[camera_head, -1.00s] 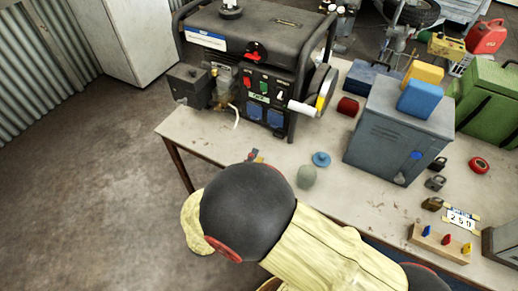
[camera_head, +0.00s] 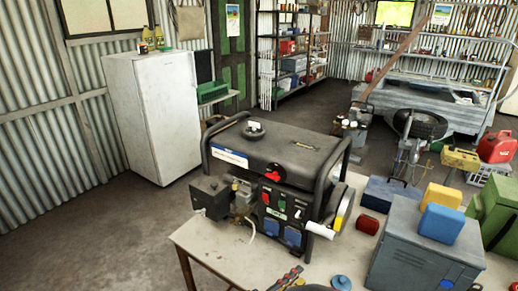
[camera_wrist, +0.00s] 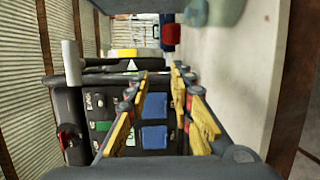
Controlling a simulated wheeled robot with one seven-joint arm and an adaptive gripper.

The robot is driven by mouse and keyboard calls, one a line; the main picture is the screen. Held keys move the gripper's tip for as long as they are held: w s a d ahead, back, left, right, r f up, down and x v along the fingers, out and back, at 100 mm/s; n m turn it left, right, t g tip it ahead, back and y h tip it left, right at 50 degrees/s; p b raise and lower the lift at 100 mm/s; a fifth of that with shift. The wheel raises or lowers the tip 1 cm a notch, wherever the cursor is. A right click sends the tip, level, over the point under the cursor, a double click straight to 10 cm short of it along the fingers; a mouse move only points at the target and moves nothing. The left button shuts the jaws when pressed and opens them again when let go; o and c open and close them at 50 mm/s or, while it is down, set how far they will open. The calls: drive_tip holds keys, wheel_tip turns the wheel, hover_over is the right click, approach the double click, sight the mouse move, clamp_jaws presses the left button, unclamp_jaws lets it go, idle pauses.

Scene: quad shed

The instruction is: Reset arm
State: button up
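My gripper (camera_wrist: 160,78) shows in the wrist view with its two yellow-padded fingers apart and nothing between them. Beyond the fingers is the front panel of the generator (camera_wrist: 97,103), with its blue sockets seen through the gap; the view is turned sideways. In the head view the generator (camera_head: 275,165) stands on the pale table (camera_head: 215,245). Most of my arm is below the head view's lower edge, so its pose is hidden there.
A white fridge (camera_head: 152,115) stands behind left. The floor (camera_head: 90,235) at left is clear.

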drive_tip(key=s+d+r+m+g+y+p, duration=0.1)
drive_tip(key=s+d+r+m+g+y, duration=0.15)
drive_tip(key=s+d+g, duration=0.35)
drive_tip(key=s+d+r+m+g+y+p, duration=0.25)
drive_tip(key=s+d+r+g, duration=0.2)
drive_tip(key=d, duration=0.35)
drive_tip(key=s+a+r+m+t+y+p, duration=0.1)
drive_tip(key=s+a+r+t+y, duration=0.1)
drive_tip(key=r+y, duration=0.2)
drive_tip(key=s+a+r+m+t+y+p, duration=0.1)
drive_tip(key=s+a+r+m+t+y, duration=0.1)
drive_tip(key=r, duration=0.5)
drive_tip(key=shift+s+a+r+y, duration=0.25)
drive_tip(key=shift+s+y, duration=0.55)
drive_tip(key=shift+y, duration=0.3)
drive_tip(key=shift+t, duration=0.25)
